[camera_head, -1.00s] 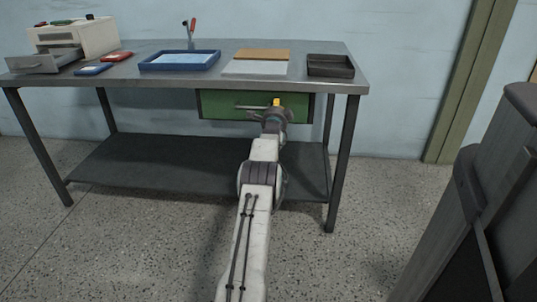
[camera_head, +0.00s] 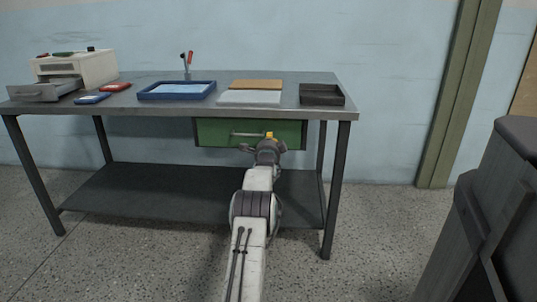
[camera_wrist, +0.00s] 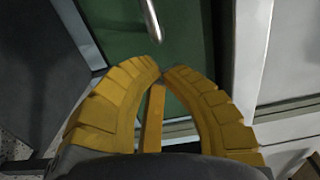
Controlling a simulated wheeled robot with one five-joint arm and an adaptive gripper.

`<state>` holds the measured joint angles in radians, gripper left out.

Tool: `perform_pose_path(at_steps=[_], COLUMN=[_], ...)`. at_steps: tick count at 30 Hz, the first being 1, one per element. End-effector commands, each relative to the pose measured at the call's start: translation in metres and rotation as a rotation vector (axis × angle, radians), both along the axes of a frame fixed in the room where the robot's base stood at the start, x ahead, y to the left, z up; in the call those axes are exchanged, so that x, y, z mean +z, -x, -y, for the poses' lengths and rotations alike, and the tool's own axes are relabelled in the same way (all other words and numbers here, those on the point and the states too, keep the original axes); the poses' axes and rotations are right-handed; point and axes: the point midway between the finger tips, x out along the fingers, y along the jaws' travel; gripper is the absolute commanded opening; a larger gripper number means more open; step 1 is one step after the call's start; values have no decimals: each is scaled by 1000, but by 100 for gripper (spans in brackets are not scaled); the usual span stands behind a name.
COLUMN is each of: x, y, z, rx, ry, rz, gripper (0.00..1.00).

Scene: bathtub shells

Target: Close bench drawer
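The bench drawer (camera_head: 215,132) has a green front with a silver bar handle and hangs under the bench top, right of the bench's middle. I cannot tell from here how far it stands out. My gripper (camera_head: 270,135) is at the right part of the drawer front, by the right end of the handle. In the wrist view my gripper's yellow fingers (camera_wrist: 162,72) are shut, tips together, with nothing between them.
A dark grey object (camera_head: 480,220) stands at the right. Floor between is clear.

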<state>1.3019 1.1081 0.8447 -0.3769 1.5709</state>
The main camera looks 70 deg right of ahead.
Motion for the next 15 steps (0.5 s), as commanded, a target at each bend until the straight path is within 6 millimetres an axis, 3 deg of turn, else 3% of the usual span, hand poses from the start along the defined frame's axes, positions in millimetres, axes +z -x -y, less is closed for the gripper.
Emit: perform_pose_path(at_steps=[15], x=[2], y=[9], z=[-34], rx=[0], ry=[0], rz=[0], gripper=[0])
